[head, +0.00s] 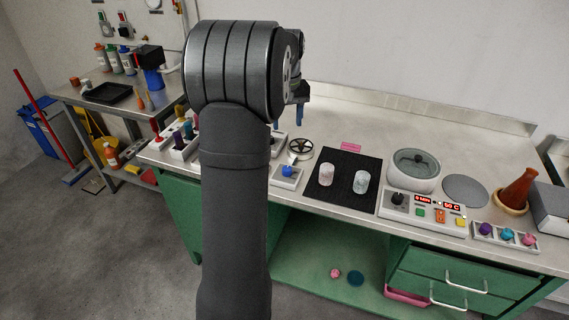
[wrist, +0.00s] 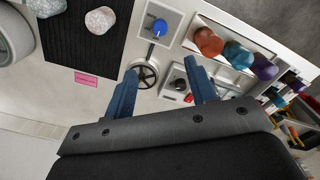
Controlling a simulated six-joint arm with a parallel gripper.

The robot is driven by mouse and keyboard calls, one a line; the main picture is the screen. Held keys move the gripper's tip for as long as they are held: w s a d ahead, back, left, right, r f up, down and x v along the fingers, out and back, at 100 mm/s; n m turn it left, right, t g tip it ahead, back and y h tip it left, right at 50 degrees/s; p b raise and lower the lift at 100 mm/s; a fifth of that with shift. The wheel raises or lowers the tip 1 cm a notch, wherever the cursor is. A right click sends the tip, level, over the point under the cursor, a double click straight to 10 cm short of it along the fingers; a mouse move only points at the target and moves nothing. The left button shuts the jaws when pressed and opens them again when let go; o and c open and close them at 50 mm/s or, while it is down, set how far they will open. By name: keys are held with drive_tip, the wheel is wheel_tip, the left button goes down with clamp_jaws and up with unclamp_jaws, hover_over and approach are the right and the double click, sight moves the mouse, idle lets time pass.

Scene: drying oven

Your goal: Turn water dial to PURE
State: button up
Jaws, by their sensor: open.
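My gripper (wrist: 161,68) is open and empty, its two blue fingers spread in the wrist view. It is mostly hidden behind my arm in the head view. A small panel with a blue knob (wrist: 158,27) lies beyond the fingertips; the blue knob also shows in the head view (head: 287,170). A panel with a dark knob (wrist: 180,84) and a red mark lies between the fingers in the picture, near the right finger. No label is readable, so I cannot tell which knob is the water dial.
A spoked handwheel (wrist: 147,75) sits beside the left fingertip in the picture; it also shows in the head view (head: 300,148). A rack of coloured bottles (wrist: 238,55) stands close right. A black mat (head: 321,191) holds two jars. A control panel (head: 423,210) is farther right.

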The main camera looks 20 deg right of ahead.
drive_tip(key=n, duration=0.2)
approach(287, 168)
wheel_tip(287, 168, down, 9)
idle(0.4)
drive_tip(key=shift+c, duration=0.2)
drive_tip(key=c, duration=0.9)
